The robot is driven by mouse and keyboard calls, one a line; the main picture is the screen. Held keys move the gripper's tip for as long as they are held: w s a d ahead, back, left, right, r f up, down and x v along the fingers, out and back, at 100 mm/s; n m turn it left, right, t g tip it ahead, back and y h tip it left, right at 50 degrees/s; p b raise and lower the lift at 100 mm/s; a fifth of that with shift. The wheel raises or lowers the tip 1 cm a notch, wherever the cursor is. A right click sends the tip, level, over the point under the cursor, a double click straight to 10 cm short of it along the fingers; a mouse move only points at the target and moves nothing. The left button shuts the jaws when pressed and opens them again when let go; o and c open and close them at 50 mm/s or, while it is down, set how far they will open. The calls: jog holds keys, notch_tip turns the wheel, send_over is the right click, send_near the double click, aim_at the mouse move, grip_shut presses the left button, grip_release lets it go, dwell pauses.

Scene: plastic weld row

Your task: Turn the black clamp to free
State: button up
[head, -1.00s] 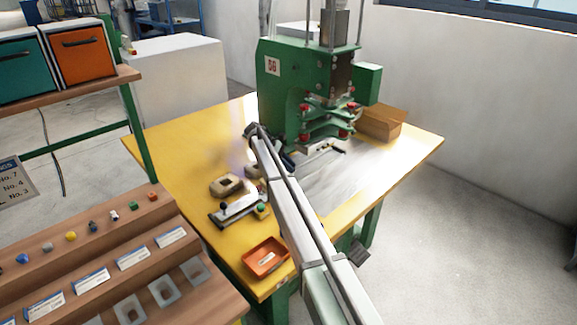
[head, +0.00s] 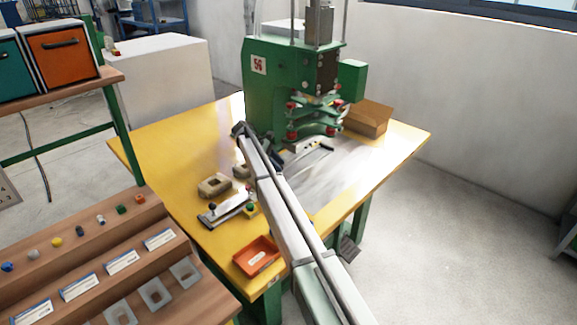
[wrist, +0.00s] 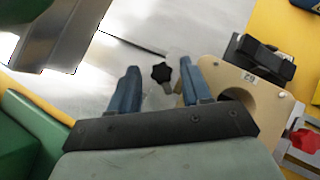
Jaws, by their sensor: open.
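A black star-shaped clamp knob (wrist: 161,73) on a short metal stem shows in the wrist view. It lies between the two blue fingers of my gripper (wrist: 158,78), which are open and apart from each other. I see no finger touching the knob. A light wooden block (wrist: 228,78) with a round hole and a small label stands right of the fingers, with a black fixture (wrist: 258,60) on its far side. In the head view my arm hides the knob, and only a little dark blue of my gripper (head: 277,159) shows near the press.
The green press (head: 268,85) stands on the yellow table (head: 150,150), with a cardboard box (head: 368,118) to its right. An orange tray (head: 256,256), a metal fixture (head: 222,214) and a tan block (head: 214,186) lie left of my arm.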

jog(key=shift+s, duration=0.2)
jog(key=n+t, duration=0.2)
jog(key=n, duration=0.1)
jog(key=shift+s+n+t, duration=0.3)
jog(key=shift+s+t, duration=0.1)
jog(key=n+t, duration=0.2)
jog(key=n+t+y, duration=0.1)
jog(key=n, duration=0.2)
jog(key=shift+s+d+t, duration=0.15)
jog(key=shift+s+t, duration=0.05)
jog(key=shift+t, duration=0.2)
jog(key=shift+r+n, duration=0.15)
jog(key=shift+n, duration=0.15)
jog(key=v, duration=1.4)
jog(key=s+d+f+m+g, duration=0.1)
jog(key=d+f+m, duration=0.2)
jog(key=d, duration=1)
jog(key=s+d+f+m+g, duration=0.1)
jog(key=s+d+f+m, duration=0.1)
jog(key=d, duration=1)
jog(key=s+d+f+m+g+h, duration=0.1)
jog(key=d+f+m, duration=0.3)
jog(key=d, duration=0.9)
jog(key=shift+s+d+f, duration=0.1)
jog(key=shift+d+f, duration=0.05)
jog(key=shift+f, duration=0.45)
jog(key=shift+s+d+f, duration=0.1)
jog(key=shift+d+f, duration=0.05)
jog(key=shift+f, duration=0.5)
